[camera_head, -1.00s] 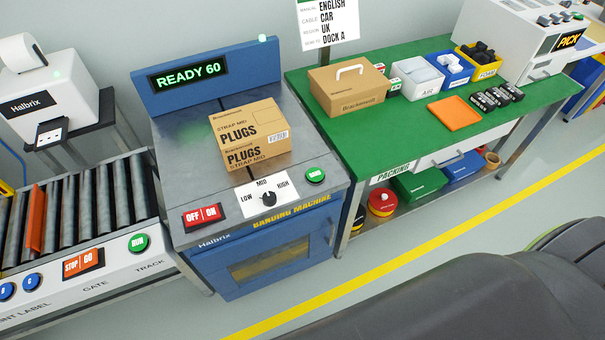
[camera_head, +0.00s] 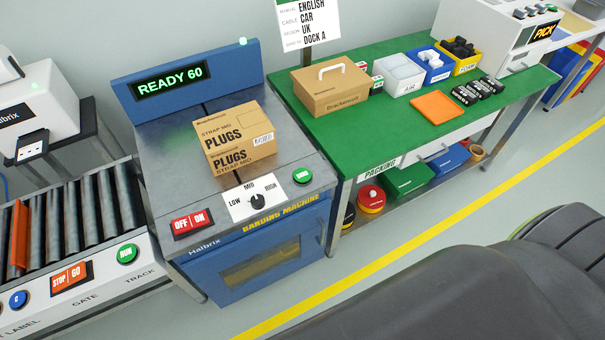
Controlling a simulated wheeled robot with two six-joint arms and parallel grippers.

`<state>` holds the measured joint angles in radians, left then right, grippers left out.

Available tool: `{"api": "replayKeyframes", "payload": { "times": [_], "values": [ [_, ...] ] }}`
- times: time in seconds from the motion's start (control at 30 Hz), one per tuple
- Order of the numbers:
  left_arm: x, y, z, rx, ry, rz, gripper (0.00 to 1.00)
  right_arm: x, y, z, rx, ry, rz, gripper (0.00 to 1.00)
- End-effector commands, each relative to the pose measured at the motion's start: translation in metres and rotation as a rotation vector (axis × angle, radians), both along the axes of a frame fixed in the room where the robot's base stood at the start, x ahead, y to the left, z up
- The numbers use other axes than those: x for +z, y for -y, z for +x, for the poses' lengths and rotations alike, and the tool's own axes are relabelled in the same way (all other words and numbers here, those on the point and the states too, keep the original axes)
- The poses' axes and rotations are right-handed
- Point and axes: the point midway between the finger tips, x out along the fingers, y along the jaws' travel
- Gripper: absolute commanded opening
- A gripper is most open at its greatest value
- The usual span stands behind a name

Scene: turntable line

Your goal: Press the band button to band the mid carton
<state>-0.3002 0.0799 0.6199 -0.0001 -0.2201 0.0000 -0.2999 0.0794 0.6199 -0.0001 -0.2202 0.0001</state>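The banding machine (camera_head: 212,246) is blue with a grey steel top. Its display (camera_head: 169,80) reads READY 60. The cardboard carton (camera_head: 233,140), marked PLUGS and STRAP MID, sits on the steel top. A round green button (camera_head: 303,176) with small lettering, too small to read surely, is at the front right of the top. A dial (camera_head: 257,201) marked LOW, MID, HIGH is left of it; its pointer appears near MID. A red OFF/ON switch (camera_head: 192,223) is at the front left. Neither gripper is in view.
A roller conveyor (camera_head: 92,222) with a green RUN button (camera_head: 127,254) stands at the left. A green packing table (camera_head: 358,131) at the right holds a handled carton (camera_head: 329,88), bins and an orange pad (camera_head: 437,107). The space above the machine's front controls is clear.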

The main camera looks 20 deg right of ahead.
Motion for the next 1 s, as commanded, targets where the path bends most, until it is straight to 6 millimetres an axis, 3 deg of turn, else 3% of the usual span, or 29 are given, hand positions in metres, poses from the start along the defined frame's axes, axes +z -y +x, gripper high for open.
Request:
{"api": "replayKeyframes", "payload": {
  "times": [0.03, 0.13, 1.0],
  "values": [
    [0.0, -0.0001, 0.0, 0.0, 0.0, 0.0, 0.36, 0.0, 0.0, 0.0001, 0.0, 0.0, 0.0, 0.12],
    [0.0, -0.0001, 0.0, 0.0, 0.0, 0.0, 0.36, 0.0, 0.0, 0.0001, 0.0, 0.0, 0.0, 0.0],
    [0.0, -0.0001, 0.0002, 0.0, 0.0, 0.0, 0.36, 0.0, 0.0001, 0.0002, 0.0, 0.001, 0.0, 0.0]
  ]
}}
